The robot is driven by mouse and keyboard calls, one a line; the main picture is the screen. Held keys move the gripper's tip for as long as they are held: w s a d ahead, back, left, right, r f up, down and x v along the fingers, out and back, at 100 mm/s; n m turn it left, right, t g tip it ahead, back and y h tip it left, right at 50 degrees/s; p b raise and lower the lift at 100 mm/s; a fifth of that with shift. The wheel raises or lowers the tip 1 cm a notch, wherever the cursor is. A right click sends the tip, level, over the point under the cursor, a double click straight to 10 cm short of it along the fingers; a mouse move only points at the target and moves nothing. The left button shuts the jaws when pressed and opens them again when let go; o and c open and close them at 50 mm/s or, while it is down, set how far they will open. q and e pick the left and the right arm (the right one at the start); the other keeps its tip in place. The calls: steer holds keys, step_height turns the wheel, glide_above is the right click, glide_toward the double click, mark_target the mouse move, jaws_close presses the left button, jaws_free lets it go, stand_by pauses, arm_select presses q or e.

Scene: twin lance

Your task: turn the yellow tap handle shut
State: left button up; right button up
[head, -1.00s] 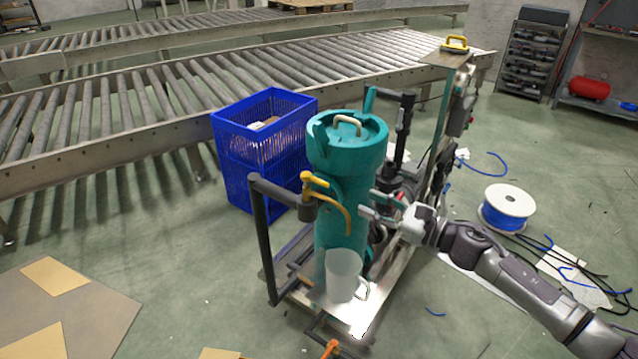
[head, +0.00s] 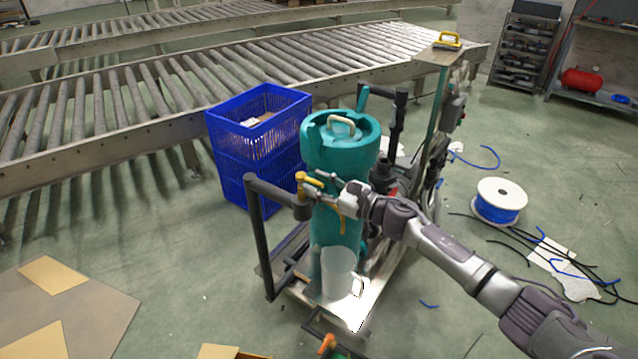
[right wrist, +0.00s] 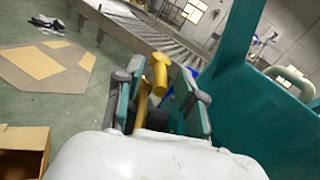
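The yellow tap handle (head: 303,177) sits on the tap at the front of the teal tank (head: 320,155). A yellow curved spout or hose (head: 342,222) hangs beside it. My right gripper (head: 326,178) reaches in from the right, its fingertips close to the handle. In the right wrist view, its two fingers are apart, with a yellow part of the tap, likely the handle (right wrist: 159,72), showing between them or just beyond. I cannot tell whether they touch it. My left gripper is not in view.
A translucent jug (head: 337,268) stands below the tap on the trolley. A dark upright post (head: 260,235) rises left of the tap. Blue crates (head: 232,150) stand behind left, before a roller conveyor (head: 120,105). A cable reel (head: 499,203) lies on the floor at right.

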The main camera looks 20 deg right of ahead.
jaws_close()
